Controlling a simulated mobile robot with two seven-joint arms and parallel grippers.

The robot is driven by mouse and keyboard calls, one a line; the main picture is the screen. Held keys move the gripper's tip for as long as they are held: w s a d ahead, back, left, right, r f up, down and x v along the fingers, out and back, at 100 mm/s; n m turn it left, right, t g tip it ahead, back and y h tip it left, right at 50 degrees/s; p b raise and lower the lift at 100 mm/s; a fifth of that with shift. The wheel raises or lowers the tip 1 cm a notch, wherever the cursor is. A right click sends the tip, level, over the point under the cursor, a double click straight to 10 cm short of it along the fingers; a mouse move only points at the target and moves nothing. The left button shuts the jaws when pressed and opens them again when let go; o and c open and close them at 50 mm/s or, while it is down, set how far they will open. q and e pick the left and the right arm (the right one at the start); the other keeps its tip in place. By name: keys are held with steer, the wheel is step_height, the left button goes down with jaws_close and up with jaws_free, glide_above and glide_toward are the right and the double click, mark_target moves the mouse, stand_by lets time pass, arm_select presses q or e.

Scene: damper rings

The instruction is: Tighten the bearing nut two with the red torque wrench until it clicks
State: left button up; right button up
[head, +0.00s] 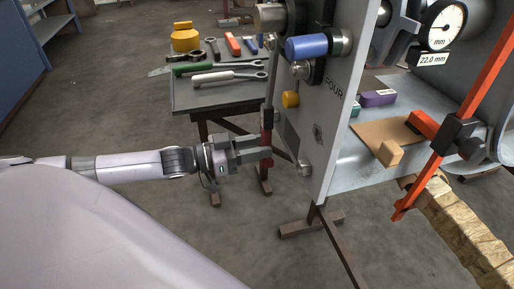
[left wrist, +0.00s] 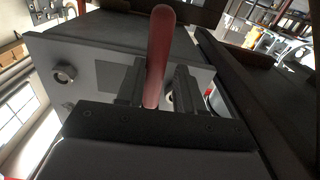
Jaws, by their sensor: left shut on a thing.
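My left gripper (head: 262,152) reaches in from the left and is shut on the red handle (head: 267,138) of the torque wrench, beside the left edge of the grey upright plate (head: 340,120) marked FOUR. In the left wrist view the red handle (left wrist: 158,50) stands up between the two fingers (left wrist: 158,88). A grey shank (head: 283,154) slants from the gripper towards a round nut (head: 304,169) low on the plate; whether the wrench head is seated on it I cannot tell. Another nut (left wrist: 64,74) shows in the left wrist view. No label marks nut two. My right gripper is out of view.
A tool table (head: 215,98) behind holds a green-handled wrench (head: 198,68), a white-handled wrench (head: 212,77) and other tools. A blue cylinder (head: 307,46) sticks out from the plate. An orange clamp (head: 470,105) and a dial gauge (head: 442,27) stand right.

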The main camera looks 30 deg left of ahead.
arm_select(q)
steer(key=shift+w+a+f, duration=0.1)
steer(key=shift+w+a, duration=0.15)
steer(key=shift+a, duration=0.1)
steer(key=shift+n, duration=0.9)
steer(key=s+d+p, duration=0.1)
steer(key=p, duration=0.1)
steer(key=s+d+p, duration=0.1)
steer(key=d+p, duration=0.1)
steer(key=shift+s+d, duration=0.15)
